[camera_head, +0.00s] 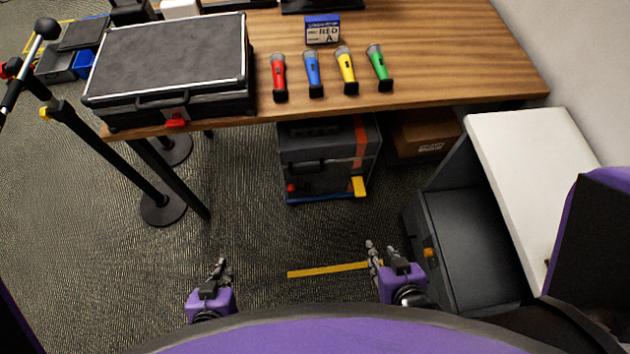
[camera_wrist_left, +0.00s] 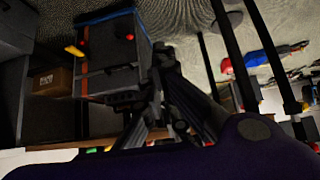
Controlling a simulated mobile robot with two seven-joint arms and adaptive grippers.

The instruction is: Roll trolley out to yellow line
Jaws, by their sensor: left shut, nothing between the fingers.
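The trolley, a dark case with an orange stripe on a blue base (camera_head: 325,158), stands on the carpet under the wooden table. It has a red knob and a yellow tab (camera_head: 359,187) low on its front. The yellow line (camera_head: 318,270) lies on the floor in front of it, its right end near my right gripper. My left gripper (camera_head: 221,268) is shut and empty, left of the line and apart from the trolley. My right gripper (camera_head: 380,252) is by the line's right end, its fingers too small to judge. The trolley also shows in the left wrist view (camera_wrist_left: 108,65).
The table (camera_head: 440,60) holds a black case (camera_head: 170,60), several coloured microphones and a sign. A cardboard box (camera_head: 425,135) sits right of the trolley. A dark cabinet with a white top (camera_head: 530,150) stands at right, barrier posts (camera_head: 110,155) at left. Floor before the trolley is clear.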

